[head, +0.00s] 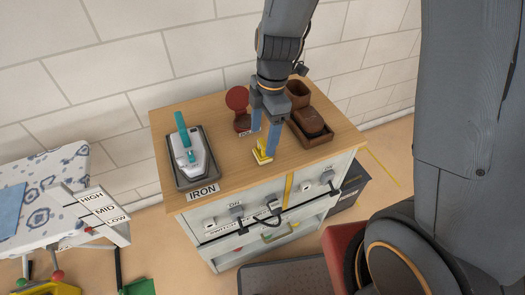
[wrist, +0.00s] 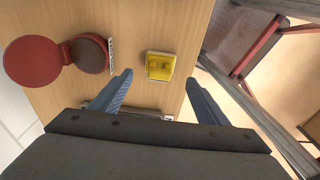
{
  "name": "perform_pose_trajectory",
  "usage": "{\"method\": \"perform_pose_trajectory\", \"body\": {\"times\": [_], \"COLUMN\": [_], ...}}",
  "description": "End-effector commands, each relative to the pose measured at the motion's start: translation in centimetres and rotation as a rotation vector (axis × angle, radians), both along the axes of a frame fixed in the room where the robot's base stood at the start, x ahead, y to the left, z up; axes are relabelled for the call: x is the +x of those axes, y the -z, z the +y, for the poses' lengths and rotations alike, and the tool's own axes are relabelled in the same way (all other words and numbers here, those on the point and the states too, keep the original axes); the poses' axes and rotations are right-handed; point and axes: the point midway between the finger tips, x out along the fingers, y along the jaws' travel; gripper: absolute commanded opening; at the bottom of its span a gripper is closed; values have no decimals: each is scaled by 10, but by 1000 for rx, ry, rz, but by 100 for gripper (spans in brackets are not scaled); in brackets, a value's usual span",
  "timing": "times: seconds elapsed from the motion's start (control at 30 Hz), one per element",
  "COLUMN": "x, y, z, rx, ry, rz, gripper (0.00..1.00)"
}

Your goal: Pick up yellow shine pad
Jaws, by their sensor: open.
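The yellow shine pad (head: 262,152) lies on the wooden top of the cabinet, near its front edge. In the wrist view the pad (wrist: 160,66) is a small yellow block, seen from above, just ahead of the fingertips and between their lines. My gripper (head: 264,145) is open and points down over the pad, one blue finger to each side of it in the head view. In the wrist view my gripper (wrist: 159,76) has its two fingers spread and nothing between them. Whether a finger touches the pad cannot be told.
A round dark red tin (head: 242,122) with its lid up stands left of the pad. A brown tray (head: 309,132) with a brush stands close on the right. An iron (head: 189,150) sits in a dark holder at the left. The cabinet front (head: 268,212) has switches and a cable.

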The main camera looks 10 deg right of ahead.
Motion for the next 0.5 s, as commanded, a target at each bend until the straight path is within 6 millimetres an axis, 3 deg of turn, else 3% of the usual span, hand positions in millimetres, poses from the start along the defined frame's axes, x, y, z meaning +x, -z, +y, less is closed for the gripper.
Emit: {"method": "perform_pose_trajectory", "body": {"times": [0.5], "x": [0], "y": [49], "z": [1], "rx": [-1], "ry": [3], "rz": [2], "gripper": [69]}}
